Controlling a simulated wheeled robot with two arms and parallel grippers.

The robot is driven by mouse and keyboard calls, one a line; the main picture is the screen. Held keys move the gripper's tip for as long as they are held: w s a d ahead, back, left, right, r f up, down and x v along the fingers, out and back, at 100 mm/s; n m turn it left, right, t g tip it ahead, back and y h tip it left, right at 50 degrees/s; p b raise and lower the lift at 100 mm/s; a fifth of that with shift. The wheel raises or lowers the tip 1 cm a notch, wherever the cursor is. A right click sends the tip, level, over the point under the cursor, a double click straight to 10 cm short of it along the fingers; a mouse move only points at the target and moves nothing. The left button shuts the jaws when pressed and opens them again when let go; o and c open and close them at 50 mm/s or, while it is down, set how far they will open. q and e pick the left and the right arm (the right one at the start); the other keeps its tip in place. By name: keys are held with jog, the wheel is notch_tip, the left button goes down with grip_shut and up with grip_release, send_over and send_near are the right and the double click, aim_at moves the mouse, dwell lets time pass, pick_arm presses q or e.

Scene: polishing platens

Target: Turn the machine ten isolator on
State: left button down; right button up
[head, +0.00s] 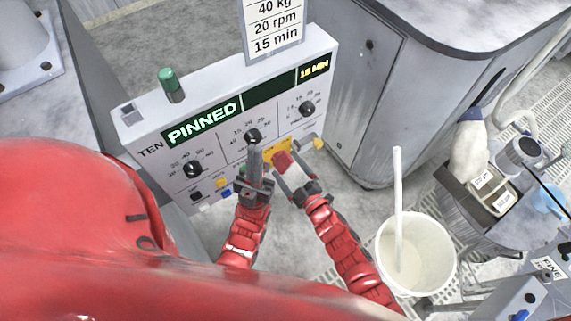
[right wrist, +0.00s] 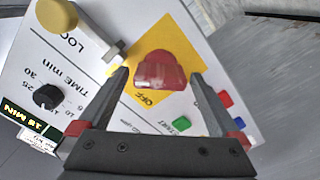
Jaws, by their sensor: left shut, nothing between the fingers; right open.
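The machine ten panel (head: 215,85) reads "TEN" and "PINNED" in the head view. Its isolator is a red knob (head: 284,160) on a yellow plate (head: 271,154) at the panel's lower right. In the right wrist view the red knob (right wrist: 161,70) sits on the yellow plate (right wrist: 188,47), with "OFF" printed beside it. My right gripper (head: 291,172) is open; its fingers (right wrist: 160,77) lie either side of the knob with gaps, and contact is not visible. My left gripper (head: 254,160) is shut and empty, upright in front of the panel, left of the isolator.
Dials, including one by the left gripper (head: 253,136), and a yellowish round knob (right wrist: 57,15) are near the isolator. Green (right wrist: 181,123), blue and red buttons lie close to the right finger. A white bucket (head: 416,250) stands at right.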

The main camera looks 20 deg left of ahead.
jog(key=p+v, duration=0.1)
jog(key=v, duration=1.5)
